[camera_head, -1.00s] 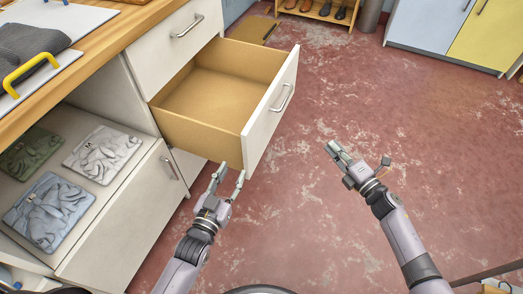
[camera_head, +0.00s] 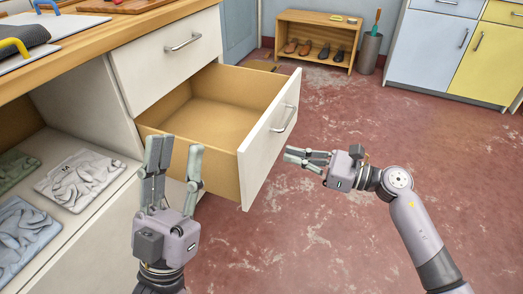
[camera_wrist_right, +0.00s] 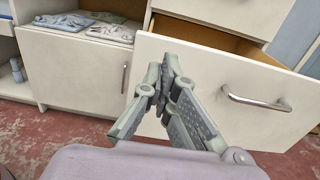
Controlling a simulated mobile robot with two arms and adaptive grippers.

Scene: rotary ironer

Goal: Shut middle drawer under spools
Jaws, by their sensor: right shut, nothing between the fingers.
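The open drawer (camera_head: 218,110) sticks out from the white cabinet below a shut top drawer (camera_head: 180,45). It looks empty inside. Its white front with a metal handle (camera_head: 283,119) faces right, and it also shows in the right wrist view (camera_wrist_right: 210,70). My left gripper (camera_head: 173,152) is open and empty, in front of the drawer's near side. My right gripper (camera_head: 295,156) is shut and empty, just right of the drawer front and below the handle. In the right wrist view its fingers (camera_wrist_right: 166,62) point at the drawer front; I cannot tell whether they touch it.
Folded cloths (camera_head: 80,180) lie on the open shelf at left. The wooden worktop (camera_head: 110,28) is above. A shoe rack (camera_head: 318,42), a bin (camera_head: 369,53) and blue and yellow cupboards stand at the back. The red floor right of the drawer is clear.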

